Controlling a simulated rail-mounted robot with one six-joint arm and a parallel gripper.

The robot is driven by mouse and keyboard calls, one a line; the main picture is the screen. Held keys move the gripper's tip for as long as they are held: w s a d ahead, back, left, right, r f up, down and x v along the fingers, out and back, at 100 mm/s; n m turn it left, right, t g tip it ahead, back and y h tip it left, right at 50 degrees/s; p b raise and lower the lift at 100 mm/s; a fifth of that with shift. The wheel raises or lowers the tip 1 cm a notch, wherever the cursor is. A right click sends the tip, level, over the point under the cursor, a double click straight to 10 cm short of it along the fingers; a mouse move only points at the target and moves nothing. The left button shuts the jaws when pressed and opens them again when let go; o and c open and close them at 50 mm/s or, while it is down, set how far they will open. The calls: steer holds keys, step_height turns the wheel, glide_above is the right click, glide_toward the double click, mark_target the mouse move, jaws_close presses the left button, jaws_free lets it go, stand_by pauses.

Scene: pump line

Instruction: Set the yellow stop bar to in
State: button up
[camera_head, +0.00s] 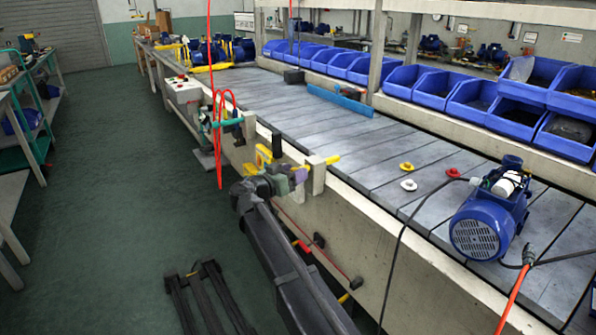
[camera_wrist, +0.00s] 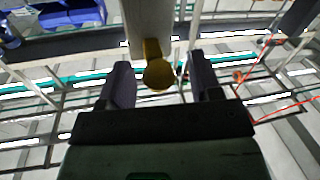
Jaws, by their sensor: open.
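The yellow stop bar (camera_head: 332,159) passes through a pale bracket (camera_head: 317,176) on the near edge of the conveyor. Its far end shows over the belt side in the head view. In the wrist view the bar's rounded yellow end (camera_wrist: 158,74) sits below the grey bracket (camera_wrist: 149,22). My gripper (camera_head: 299,174) is at the outer side of the bracket. In the wrist view its two dark fingers (camera_wrist: 160,72) are open, one on each side of the yellow end, with gaps visible. The middle of the bar is hidden by the bracket.
A blue pump (camera_head: 483,222) stands on the conveyor (camera_head: 375,160) at right, with cables nearby. Red, yellow and white knobs lie near it. Blue bins (camera_head: 435,88) line the back. A red hose (camera_head: 218,130) hangs left of my gripper. The green floor at left is mostly clear.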

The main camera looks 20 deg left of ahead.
steer(key=v, duration=0.8)
steer(key=shift+s+a, duration=0.2)
steer(key=shift+s, duration=0.15)
steer(key=shift+n+y, duration=0.3)
steer(key=shift+n, duration=0.6)
steer(key=s+a+r+p, duration=0.1)
steer(key=p, duration=0.1)
steer(key=s+a+r+p, duration=0.1)
steer(key=s+r+p, duration=0.1)
steer(key=shift+s+a+r, duration=0.15)
steer(key=shift+a+r, duration=0.2)
steer(key=c, duration=0.8)
steer(key=s+n, duration=0.1)
steer(key=n, duration=0.2)
steer(key=s+n+p, duration=0.1)
steer(key=n, duration=0.3)
steer(key=s+a+n+g+p, duration=0.1)
steer(key=n, duration=0.2)
steer(key=shift+r+n, duration=0.3)
steer(key=shift+r, duration=0.05)
jaws_close()
steer(key=w+d+f+n+b, duration=0.1)
steer(key=w+n, duration=0.4)
steer(key=n, duration=0.5)
steer(key=w+d+f+n+g+b, duration=0.1)
steer(key=w+d+n, duration=0.3)
steer(key=n, duration=0.7)
steer(key=shift+w+d+f, duration=0.35)
steer(key=shift+w+f, duration=0.55)
steer(key=shift+w, duration=0.2)
